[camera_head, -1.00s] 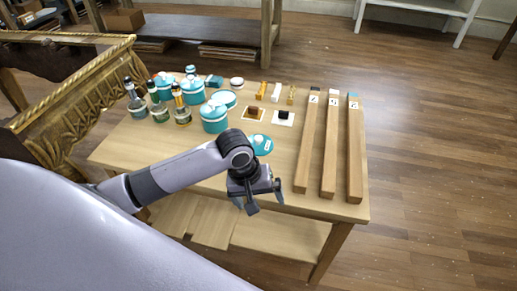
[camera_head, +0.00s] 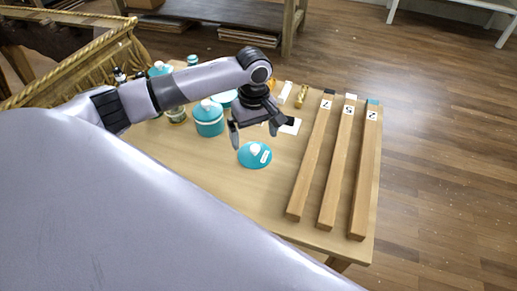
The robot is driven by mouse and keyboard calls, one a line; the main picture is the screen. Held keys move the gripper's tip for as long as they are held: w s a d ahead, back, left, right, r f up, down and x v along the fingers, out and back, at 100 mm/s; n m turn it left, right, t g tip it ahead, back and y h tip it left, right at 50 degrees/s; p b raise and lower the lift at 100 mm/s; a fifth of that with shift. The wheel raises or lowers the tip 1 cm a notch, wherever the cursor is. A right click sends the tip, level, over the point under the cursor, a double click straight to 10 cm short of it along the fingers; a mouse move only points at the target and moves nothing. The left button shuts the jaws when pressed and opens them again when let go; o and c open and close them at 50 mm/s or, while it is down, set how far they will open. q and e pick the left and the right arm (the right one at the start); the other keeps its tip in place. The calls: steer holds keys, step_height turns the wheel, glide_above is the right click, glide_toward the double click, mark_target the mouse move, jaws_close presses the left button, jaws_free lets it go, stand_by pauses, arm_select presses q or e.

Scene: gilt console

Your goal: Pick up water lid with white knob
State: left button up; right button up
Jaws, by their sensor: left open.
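The lid (camera_head: 256,156) is a round teal disc with a white knob (camera_head: 255,149) and a small white label. It lies on the wooden table, in front of the other items and left of the long bars. My left gripper (camera_head: 258,136) is above the lid, pointing down, with its two fingers spread wide and nothing between them. In the picture the fingertips come close to the lid's far edge; I cannot tell the exact height. My right gripper is not in view.
Long numbered wooden bars (camera_head: 312,160) lie to the right. My arm hides several items behind it. The table front (camera_head: 215,178) is clear. A gilt carved console (camera_head: 85,60) stands at the left.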

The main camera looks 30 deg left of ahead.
mark_target(255, 147)
arm_select(q)
step_height(255, 147, down, 6)
steer(key=shift+a+r+b, duration=0.1)
steer(key=shift+r+b, duration=0.1)
steer(key=shift+b, duration=0.4)
steer(key=c, duration=0.7)
steer(key=shift+r, duration=0.15)
